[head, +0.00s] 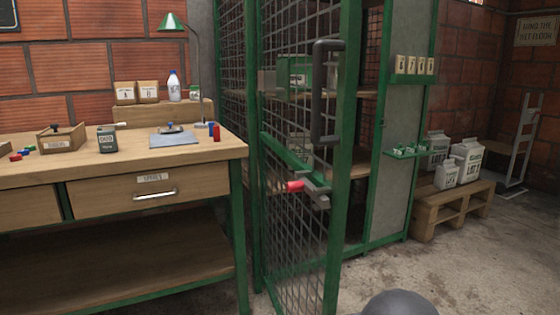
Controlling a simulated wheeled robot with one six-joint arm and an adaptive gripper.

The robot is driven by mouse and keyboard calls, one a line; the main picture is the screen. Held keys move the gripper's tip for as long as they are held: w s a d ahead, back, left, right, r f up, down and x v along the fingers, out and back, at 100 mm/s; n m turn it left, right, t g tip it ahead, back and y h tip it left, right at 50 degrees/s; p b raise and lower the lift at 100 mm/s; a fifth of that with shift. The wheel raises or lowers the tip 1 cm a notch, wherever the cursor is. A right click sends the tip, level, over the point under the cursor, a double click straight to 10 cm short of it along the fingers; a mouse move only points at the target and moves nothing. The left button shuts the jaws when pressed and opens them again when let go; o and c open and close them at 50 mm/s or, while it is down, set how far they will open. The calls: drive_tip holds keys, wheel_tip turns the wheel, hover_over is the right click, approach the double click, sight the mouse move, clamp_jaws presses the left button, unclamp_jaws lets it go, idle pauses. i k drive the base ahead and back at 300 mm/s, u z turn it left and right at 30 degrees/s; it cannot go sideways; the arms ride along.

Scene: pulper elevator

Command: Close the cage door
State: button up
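The cage door (305,235) is a green frame with wire mesh, standing ajar and swung out toward me. Its near upright edge (343,200) carries a dark grey vertical handle (320,92). Lower down is a grey latch with a red tip (295,186). The green cage (232,60) stands behind the door, with wooden shelves seen through the mesh and the gap. My gripper is not in view. A dark grey rounded shape (400,304) at the bottom edge may be part of my arm.
A wooden workbench (200,152) with a drawer stands left, close to the door. Right of the opening is a grey panel (390,200) with a small green shelf (407,152). A pallet with bags (455,200) stands farther right. The concrete floor (480,270) at lower right is clear.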

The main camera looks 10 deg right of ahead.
sight(278, 80)
drive_tip(key=z, duration=0.9)
drive_tip(key=k, duration=1.2)
drive_tip(key=z, duration=1.05)
drive_tip(key=i, duration=0.45)
drive_tip(key=u, duration=0.7)
drive_tip(key=i, duration=0.95)
drive_tip(key=u, duration=0.7)
